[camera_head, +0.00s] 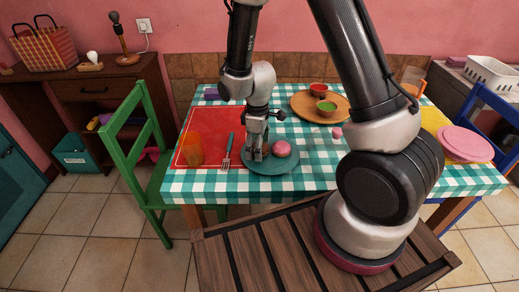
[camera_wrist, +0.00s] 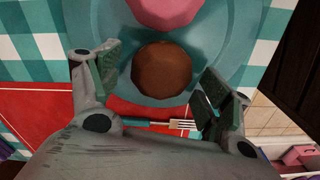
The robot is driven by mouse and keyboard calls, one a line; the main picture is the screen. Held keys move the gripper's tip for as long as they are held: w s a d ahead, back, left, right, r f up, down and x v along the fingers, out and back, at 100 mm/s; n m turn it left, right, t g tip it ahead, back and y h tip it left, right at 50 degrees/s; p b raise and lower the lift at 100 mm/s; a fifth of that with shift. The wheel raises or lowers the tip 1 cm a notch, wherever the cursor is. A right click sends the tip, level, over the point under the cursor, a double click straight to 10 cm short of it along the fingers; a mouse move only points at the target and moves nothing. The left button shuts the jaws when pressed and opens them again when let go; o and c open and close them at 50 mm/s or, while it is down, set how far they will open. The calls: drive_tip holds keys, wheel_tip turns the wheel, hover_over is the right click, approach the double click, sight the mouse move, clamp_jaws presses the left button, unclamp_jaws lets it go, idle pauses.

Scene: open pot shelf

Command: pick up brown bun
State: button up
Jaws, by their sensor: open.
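The brown bun (camera_wrist: 162,70) is round and lies on the teal plate (camera_head: 286,167), which also shows in the wrist view (camera_wrist: 222,20). A pink bun (camera_head: 281,149) sits beside it on the same plate and shows at the top of the wrist view (camera_wrist: 168,10). My gripper (camera_head: 259,154) is low over the left part of the plate, pointing down. In the wrist view its fingers (camera_wrist: 161,76) are open, one on each side of the brown bun, with gaps showing. In the head view my gripper mostly hides the brown bun.
A fork (camera_head: 227,152) lies left of the plate on a red mat (camera_head: 215,122), near an orange glass (camera_head: 192,149). Behind the plate stands a round wooden tray (camera_head: 301,108) with two cups. Pink plates (camera_head: 466,143) are at the right. A green chair (camera_head: 133,150) stands at the left.

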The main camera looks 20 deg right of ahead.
drive_tip(key=c, duration=1.1)
drive_tip(key=shift+r, duration=0.1)
